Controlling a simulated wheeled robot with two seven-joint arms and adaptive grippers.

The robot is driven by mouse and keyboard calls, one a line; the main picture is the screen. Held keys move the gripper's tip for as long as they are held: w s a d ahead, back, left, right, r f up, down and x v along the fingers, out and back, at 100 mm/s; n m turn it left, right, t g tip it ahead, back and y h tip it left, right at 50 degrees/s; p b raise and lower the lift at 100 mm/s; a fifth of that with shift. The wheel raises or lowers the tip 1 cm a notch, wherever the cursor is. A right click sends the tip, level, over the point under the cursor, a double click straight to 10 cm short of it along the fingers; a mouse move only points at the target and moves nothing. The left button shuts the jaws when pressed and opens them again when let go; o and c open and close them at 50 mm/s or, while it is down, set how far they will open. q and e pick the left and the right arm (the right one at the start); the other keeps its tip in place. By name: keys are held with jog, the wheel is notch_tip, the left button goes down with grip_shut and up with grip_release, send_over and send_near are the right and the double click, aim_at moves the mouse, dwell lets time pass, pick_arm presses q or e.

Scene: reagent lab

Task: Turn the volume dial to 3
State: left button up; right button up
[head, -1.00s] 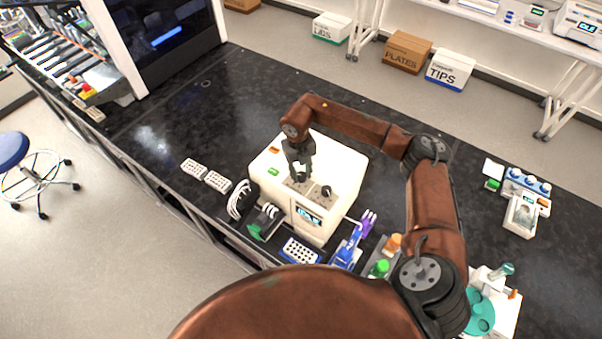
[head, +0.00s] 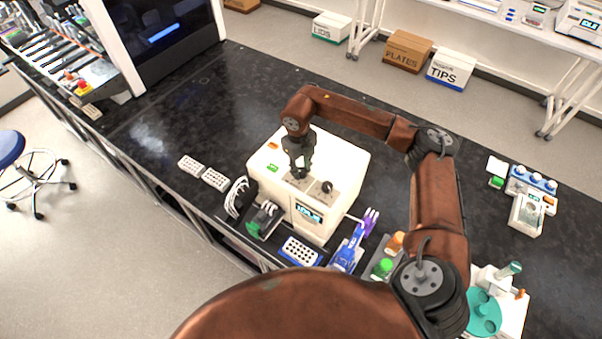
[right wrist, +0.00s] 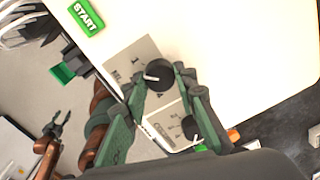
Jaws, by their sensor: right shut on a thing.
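The white machine (head: 340,165) stands on the black bench with a grey panel and two black dials on its top. My right gripper (head: 299,172) points down and is shut on the left dial. In the right wrist view the held dial (right wrist: 158,75) sits between the green-grey fingers, with a white pointer mark on it. I cannot read the label by it with certainty. The second dial (head: 326,187) is free; it also shows in the right wrist view (right wrist: 190,128). My left gripper (right wrist: 57,125) shows small in the right wrist view, fingers apart and empty.
A green START button (right wrist: 86,16) is on the machine's top. In front stand a blue tube rack (head: 300,252), a pipette stand (head: 347,255) and a green-capped bottle (head: 384,267). White strips (head: 203,172) lie at left. The bench behind the machine is clear.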

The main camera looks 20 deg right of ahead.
aim_at(302, 173)
jog(key=n+b, duration=0.2)
jog(key=shift+f+n+b, duration=0.15)
jog(key=shift+n+b, duration=0.2)
jog(key=shift+n, duration=0.05)
jog(key=n+b, duration=0.3)
jog(key=shift+n, duration=0.3)
jog(key=n+b, duration=0.2)
jog(key=n, duration=0.1)
jog(key=shift+d, duration=0.1)
jog(key=shift+n+b, duration=0.65)
jog(key=shift+n, duration=0.65)
jog(key=o, duration=1.2)
jog(key=shift+c, duration=0.2)
notch_tip(302, 173, up, 12)
jog(key=shift+s, duration=0.4)
